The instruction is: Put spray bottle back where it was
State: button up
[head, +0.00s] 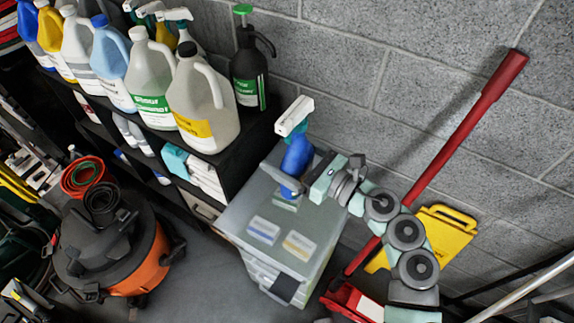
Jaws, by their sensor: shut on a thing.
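The spray bottle (296,153) has a blue body and a white trigger head with some teal. It stands close to upright, tilted a little, over the back part of the grey cabinet top (245,196). My gripper (303,184) reaches in from the right and is shut on the bottle's lower body, hiding part of it. A pale pad (285,205) shows just below the bottle. I cannot tell whether the bottle's base touches it. A pad with a blue label (263,230) and a pad with a yellow label (299,244) lie nearer the front.
A black shelf (234,150) with several jugs and a dark pump sprayer (249,75) stands at the left. A block wall is behind. A red-handled tool (450,145) leans at the right near a yellow floor sign (440,238). An orange vacuum (145,265) stands front left.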

jog(key=shift+r, duration=0.85)
jog(key=w+a+f+m+t+h, duration=0.3)
jog(key=w+f+m+t+h, duration=0.25)
jog(key=f, duration=0.35)
jog(key=s+d+f+m+t+h, duration=0.3)
jog(key=s+d+f+m+h, duration=0.25)
jog(key=f+h, duration=0.35)
jog(key=s+r+p, duration=0.5)
jog(key=r+p, duration=0.7)
jog(key=p, duration=0.2)
jog(key=s+r+p, duration=0.5)
jog(key=r+p, duration=0.8)
jog(key=p, duration=0.2)
jog(key=shift+r, duration=0.3)
jog(key=shift+a+f+g+h, duration=0.1)
jog(key=shift+a+g+h, duration=0.05)
jog(key=shift+g+h, duration=0.1)
